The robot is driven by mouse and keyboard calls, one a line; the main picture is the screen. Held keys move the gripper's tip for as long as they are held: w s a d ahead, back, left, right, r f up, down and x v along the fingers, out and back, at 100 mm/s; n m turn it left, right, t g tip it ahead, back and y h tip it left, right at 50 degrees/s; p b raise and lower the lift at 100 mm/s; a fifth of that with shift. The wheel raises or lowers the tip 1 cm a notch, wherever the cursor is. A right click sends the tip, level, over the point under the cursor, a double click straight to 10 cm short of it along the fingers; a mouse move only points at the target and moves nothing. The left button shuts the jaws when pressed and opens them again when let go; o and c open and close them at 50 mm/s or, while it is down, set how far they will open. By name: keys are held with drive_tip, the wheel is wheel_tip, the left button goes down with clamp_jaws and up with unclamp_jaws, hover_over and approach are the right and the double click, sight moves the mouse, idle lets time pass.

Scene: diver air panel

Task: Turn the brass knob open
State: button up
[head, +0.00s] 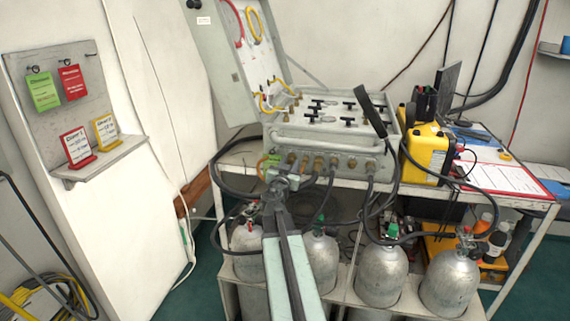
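The grey air panel box (330,142) stands on the cart with its lid raised. A row of brass fittings or knobs (319,163) runs along its lower front, with dark hoses from some of them. I cannot tell which one is the task's brass knob, or whether any is open. My gripper (281,182) is at the end of my pale green arm, just in front of and below the left end of this row. It is small here and partly hidden by my arm, so its fingers and any contact with a fitting are unclear.
Several grey cylinders (380,275) stand under the cart, with hoses looping above them. A yellow case (430,148) and a red-edged clipboard (500,178) are on the right of the cart. A shelf (105,158) with red and yellow tags is on the left wall.

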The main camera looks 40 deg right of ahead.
drive_tip(key=shift+s, duration=0.1)
drive_tip(key=shift+c, duration=0.2)
drive_tip(key=c, duration=0.6)
drive_tip(key=shift+w, duration=0.2)
clamp_jaws()
drive_tip(key=shift+a+n, duration=0.1)
drive_tip(key=shift+n, duration=0.2)
drive_tip(key=n, duration=0.3)
drive_tip(key=shift+n, duration=0.3)
drive_tip(key=n, duration=0.4)
drive_tip(key=shift+a, duration=0.1)
drive_tip(key=n, duration=0.4)
drive_tip(key=shift+n, duration=0.4)
drive_tip(key=shift+w+n, duration=0.1)
drive_tip(key=shift+n, duration=1.9)
